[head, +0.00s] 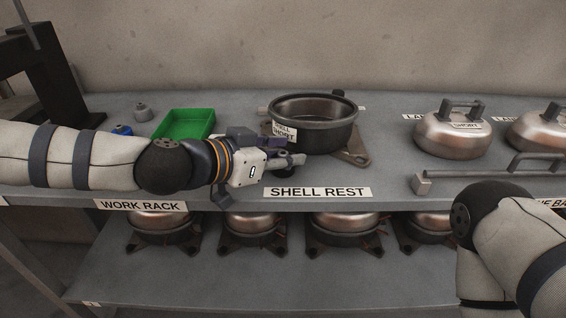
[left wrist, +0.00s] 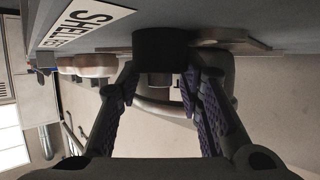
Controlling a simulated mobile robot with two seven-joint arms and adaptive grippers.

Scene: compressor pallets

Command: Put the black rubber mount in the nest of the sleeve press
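A black rubber mount (left wrist: 160,48) shows in the left wrist view as a dark cylinder with a paler, narrower end, between the tips of my left gripper (left wrist: 160,78). Whether the pads press on it is unclear. In the head view my left gripper (head: 292,162) is low over the shelf at the front left of the dark shell (head: 345,135), and a dark round piece (head: 285,173) shows just under its fingers. My right gripper is out of view. I cannot make out a sleeve press.
A green tray (head: 185,124), a blue item (head: 122,130) and a grey part (head: 142,112) lie to the left. Copper domes (head: 454,138) and a metal bar (head: 490,175) are on the right. Several compressors (head: 345,229) fill the lower shelf.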

